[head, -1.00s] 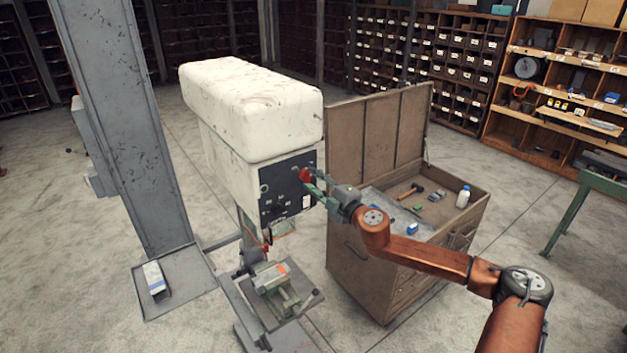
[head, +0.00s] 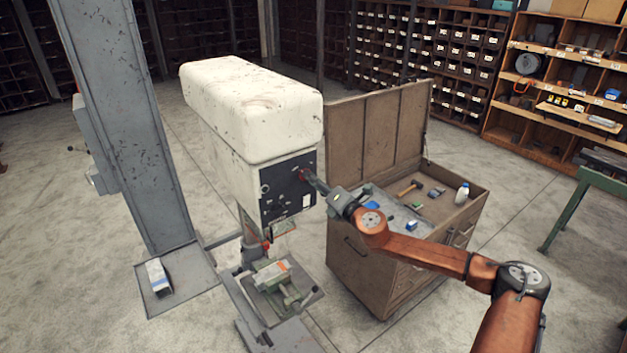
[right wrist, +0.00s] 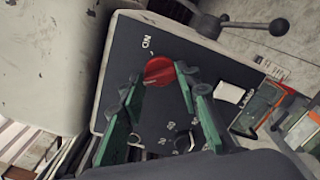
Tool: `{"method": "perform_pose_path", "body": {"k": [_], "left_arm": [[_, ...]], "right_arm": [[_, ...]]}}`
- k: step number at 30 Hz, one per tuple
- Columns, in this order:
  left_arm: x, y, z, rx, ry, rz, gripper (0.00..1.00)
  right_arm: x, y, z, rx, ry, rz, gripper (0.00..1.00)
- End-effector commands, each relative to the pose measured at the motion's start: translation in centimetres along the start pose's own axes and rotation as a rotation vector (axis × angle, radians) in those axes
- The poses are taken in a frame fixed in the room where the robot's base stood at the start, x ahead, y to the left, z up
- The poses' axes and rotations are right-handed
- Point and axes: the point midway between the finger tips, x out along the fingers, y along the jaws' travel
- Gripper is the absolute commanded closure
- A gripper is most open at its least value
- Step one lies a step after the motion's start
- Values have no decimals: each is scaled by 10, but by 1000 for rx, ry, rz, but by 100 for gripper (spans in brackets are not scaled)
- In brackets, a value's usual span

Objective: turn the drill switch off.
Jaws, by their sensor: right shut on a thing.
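The drill's switch is a red round knob (right wrist: 159,71) on the dark control panel (right wrist: 205,70) of the white drill head (head: 250,110). In the head view the knob (head: 303,175) is small and partly covered by my right gripper (head: 310,180). In the right wrist view my right gripper (right wrist: 158,78) has its green fingers on either side of the knob, shut on it. Lettering that looks like "ON" shows on the panel beside the knob. I cannot read which way the knob points. My left gripper is not in view.
A brown tool chest (head: 375,280) with its lid up stands right behind my right forearm, holding a hammer (head: 411,188) and a white bottle (head: 462,193). A vise (head: 275,280) sits below the drill head. A grey column (head: 125,130) rises at left. Open floor lies around.

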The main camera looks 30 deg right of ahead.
Motion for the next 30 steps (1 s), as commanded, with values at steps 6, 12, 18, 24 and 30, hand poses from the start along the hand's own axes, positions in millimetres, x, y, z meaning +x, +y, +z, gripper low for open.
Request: {"method": "perform_pose_path", "body": {"k": [6, 12, 18, 24, 30], "left_arm": [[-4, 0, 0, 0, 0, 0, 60], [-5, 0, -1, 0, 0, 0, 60], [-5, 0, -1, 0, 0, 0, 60], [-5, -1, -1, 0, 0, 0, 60], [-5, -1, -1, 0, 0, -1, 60]], "right_arm": [[0, -1, -2, -109, 4, -2, 94], [0, -2, -2, -159, 4, -2, 94], [0, -2, -2, -177, 4, -2, 94], [0, -2, -2, -177, 5, -3, 94], [0, -2, -2, -177, 4, -3, 64]]}}
